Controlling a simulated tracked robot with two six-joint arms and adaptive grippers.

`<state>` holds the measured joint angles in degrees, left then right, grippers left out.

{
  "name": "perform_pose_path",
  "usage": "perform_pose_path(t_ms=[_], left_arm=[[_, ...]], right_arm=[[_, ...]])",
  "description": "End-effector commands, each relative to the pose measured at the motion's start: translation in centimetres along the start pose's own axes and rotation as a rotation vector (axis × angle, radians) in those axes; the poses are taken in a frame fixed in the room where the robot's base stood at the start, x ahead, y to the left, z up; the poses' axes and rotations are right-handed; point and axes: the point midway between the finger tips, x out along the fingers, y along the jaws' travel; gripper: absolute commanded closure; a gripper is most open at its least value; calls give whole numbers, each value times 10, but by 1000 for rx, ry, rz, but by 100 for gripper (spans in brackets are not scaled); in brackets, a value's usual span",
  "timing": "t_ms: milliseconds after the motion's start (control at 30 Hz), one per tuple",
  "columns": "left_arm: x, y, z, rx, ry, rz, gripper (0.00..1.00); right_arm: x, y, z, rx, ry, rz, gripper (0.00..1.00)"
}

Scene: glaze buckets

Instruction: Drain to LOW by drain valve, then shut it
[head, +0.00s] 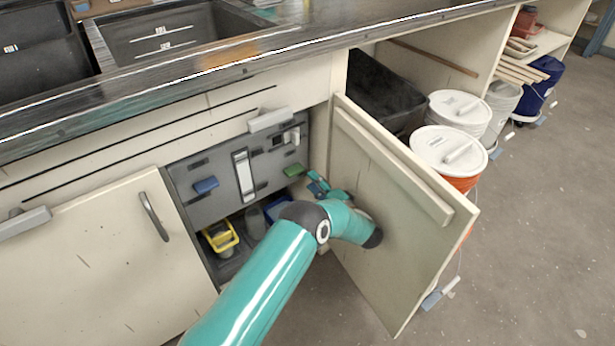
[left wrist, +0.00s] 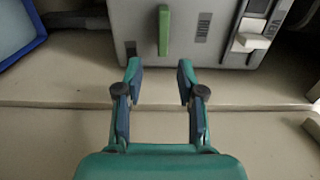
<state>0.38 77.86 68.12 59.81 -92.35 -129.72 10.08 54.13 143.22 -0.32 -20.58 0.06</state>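A grey panel (head: 222,172) sits inside the open cabinet under the counter. It carries a blue lever (head: 205,186), a pale upright gauge strip (head: 245,180) and a green lever (head: 293,170). I cannot read its level or which lever is the drain valve. My left gripper (head: 318,183) is in front of the panel's right side, near the green lever. In the left wrist view the gripper (left wrist: 158,72) is open and empty. The green lever (left wrist: 163,30) stands just beyond its fingertips, apart from them. My right gripper is not in view.
A white switch (left wrist: 250,38) marked VENT sits right of the green lever in the wrist view. The open cabinet door (head: 400,220) stands close right of my left arm. A yellow caddy (head: 220,238) is below the panel. Lidded buckets (head: 448,150) stand beyond the door.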

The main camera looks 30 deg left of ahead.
Motion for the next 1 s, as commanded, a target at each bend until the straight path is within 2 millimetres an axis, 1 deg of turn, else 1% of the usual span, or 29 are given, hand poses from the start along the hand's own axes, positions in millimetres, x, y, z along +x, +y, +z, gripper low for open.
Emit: perform_pose_path(t_ms=[33,100,200,733,867,967,1000], left_arm=[[-7,0,-1,0,2,1,61],[-13,0,-1,-1,2,1,61],[-19,1,-1,0,1,0,61],[-21,1,-1,0,0,1,61],[-14,0,3,-2,-12,0,61],[0,-11,10,-18,-38,-6,61],[8,-15,18,-13,-52,-4,61]], right_arm=[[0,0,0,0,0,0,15],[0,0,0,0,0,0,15],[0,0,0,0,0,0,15],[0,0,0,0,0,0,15],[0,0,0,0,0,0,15],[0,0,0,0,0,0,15],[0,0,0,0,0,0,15]])
